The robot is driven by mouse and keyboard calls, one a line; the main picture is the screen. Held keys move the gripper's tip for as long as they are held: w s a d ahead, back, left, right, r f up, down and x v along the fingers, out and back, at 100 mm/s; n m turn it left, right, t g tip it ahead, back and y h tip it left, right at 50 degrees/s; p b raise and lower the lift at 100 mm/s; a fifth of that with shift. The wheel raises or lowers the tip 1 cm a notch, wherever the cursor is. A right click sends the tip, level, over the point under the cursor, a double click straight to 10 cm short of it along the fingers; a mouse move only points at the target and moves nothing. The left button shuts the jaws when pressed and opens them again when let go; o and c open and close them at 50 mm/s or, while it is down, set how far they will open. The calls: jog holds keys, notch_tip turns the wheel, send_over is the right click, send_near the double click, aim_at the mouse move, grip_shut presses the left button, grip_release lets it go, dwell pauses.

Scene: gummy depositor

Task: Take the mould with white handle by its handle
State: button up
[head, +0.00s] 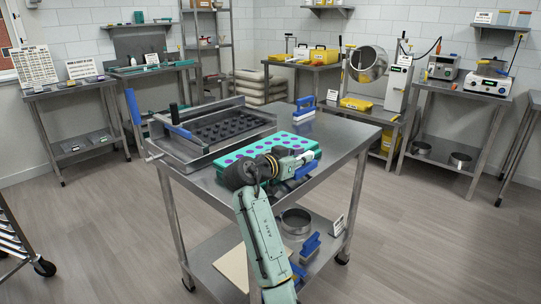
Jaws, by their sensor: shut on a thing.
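The mould (232,159) is a teal-green tray with rows of purple cavities. It lies near the right front part of the steel table, beside the depositor. Its white handle (308,156) shows at the right end, partly covered by my gripper. My gripper (303,162) is at that end and shut on the white handle. My wrist and arm cover the mould's front middle. The exact contact of the fingers is too small to see clearly.
The steel table (345,132) carries the depositor (225,128) with dark nozzles and a blue-handled tool (304,112) behind the mould. A metal ring (295,221) and another blue-handled tool (310,247) are on the lower shelf. The tabletop's right side is clear.

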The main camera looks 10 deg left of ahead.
grip_shut()
jog(key=shift+r, duration=0.1)
notch_tip(320, 180, up, 10)
jog(key=shift+b, duration=1.05)
jog(key=shift+o, duration=1.4)
grip_release()
grip_shut()
